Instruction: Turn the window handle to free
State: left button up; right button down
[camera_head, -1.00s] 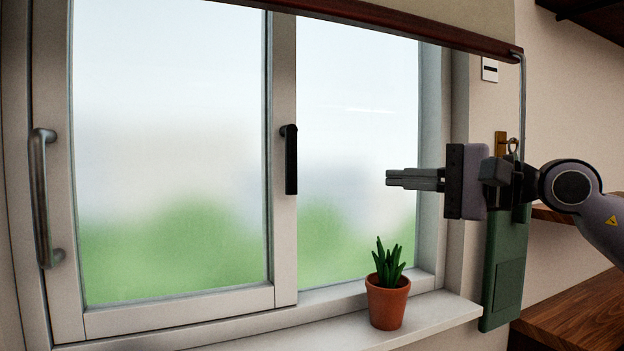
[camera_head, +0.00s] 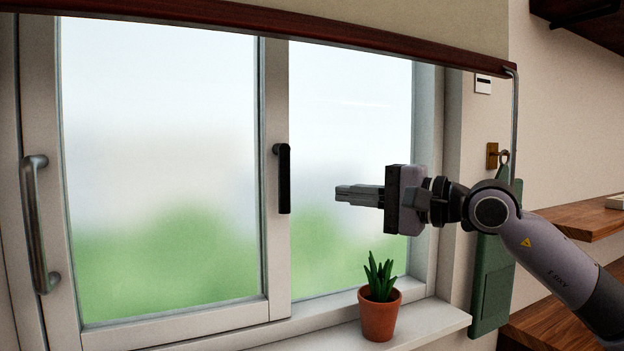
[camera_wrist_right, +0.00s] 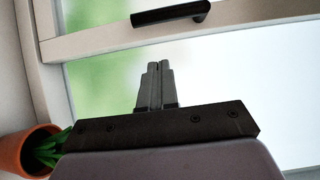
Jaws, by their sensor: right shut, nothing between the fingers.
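The black window handle (camera_head: 284,180) hangs straight down on the middle stile of the window (camera_head: 277,110). It also shows in the right wrist view (camera_wrist_right: 172,14), at the top, beyond the fingertips. My right gripper (camera_head: 338,194) is shut and empty. It points left toward the handle, with a gap between fingertips and handle. In the right wrist view my right gripper (camera_wrist_right: 158,66) has its fingers together, just short of the frame bar that carries the handle. My left gripper is not in view.
A potted plant (camera_head: 379,312) stands on the sill (camera_head: 430,322) below my right gripper. A grey pull bar (camera_head: 36,225) is on the window's left side. A dark red rail (camera_head: 300,33) runs above. A green hanging board (camera_head: 492,285) and wooden shelves (camera_head: 580,224) are at right.

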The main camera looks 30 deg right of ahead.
aim_at(282, 181)
jog(key=w+a+p, duration=0.2)
jog(key=w+a, duration=0.1)
jog(key=a, duration=0.2)
jog(key=shift+w+a, duration=0.2)
jog(key=shift+w, duration=0.05)
dwell(0.3)
